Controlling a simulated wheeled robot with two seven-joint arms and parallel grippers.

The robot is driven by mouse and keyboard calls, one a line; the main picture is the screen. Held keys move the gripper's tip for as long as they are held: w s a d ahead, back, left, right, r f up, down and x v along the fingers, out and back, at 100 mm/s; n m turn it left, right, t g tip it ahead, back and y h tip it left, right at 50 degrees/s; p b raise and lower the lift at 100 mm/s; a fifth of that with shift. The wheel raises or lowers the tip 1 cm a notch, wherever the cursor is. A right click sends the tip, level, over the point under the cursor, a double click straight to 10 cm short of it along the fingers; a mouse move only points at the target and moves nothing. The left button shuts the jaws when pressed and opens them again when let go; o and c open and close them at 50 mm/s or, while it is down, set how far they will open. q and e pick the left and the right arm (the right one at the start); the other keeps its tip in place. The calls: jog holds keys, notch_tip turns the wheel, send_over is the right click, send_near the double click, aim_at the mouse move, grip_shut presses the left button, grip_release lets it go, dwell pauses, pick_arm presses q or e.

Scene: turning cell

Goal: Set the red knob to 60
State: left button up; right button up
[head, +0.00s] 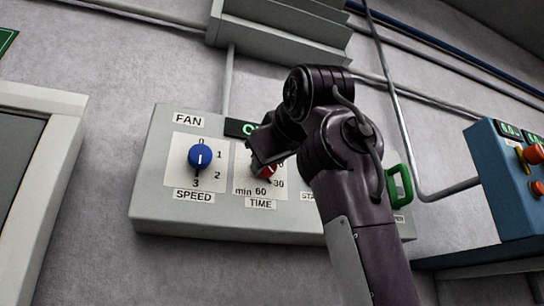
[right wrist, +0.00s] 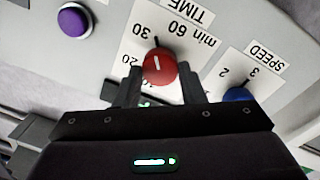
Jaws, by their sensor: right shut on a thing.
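The red knob (head: 266,172) sits on the TIME dial of the grey FAN panel (head: 150,190), partly hidden by my right gripper in the head view. In the right wrist view the red knob (right wrist: 159,67) shows between the fingers of my right gripper (right wrist: 165,88), which is shut on it. Its black pointer (right wrist: 156,42) points between the 30 and 60 marks. My left gripper is not in view.
The blue SPEED knob (head: 200,157) is to the left of the red one, with its pointer at 3. A green handle (head: 400,184) is at the panel's right. A purple button (right wrist: 74,20) shows in the wrist view. A blue box (head: 497,185) stands far right.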

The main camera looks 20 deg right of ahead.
jog(key=shift+r+m+p, duration=0.15)
jog(key=shift+m, duration=1.85)
jog(key=shift+r+m+p, duration=0.1)
jog(key=shift+m+p, duration=0.05)
jog(key=shift+m, duration=1.85)
jog(key=o, duration=1)
jog(key=shift+w+f, duration=0.2)
jog(key=shift+w, duration=0.1)
jog(key=s+b, duration=0.3)
jog(key=s, duration=0.5)
jog(key=shift+a+b, duration=0.15)
jog(key=shift+b, duration=0.15)
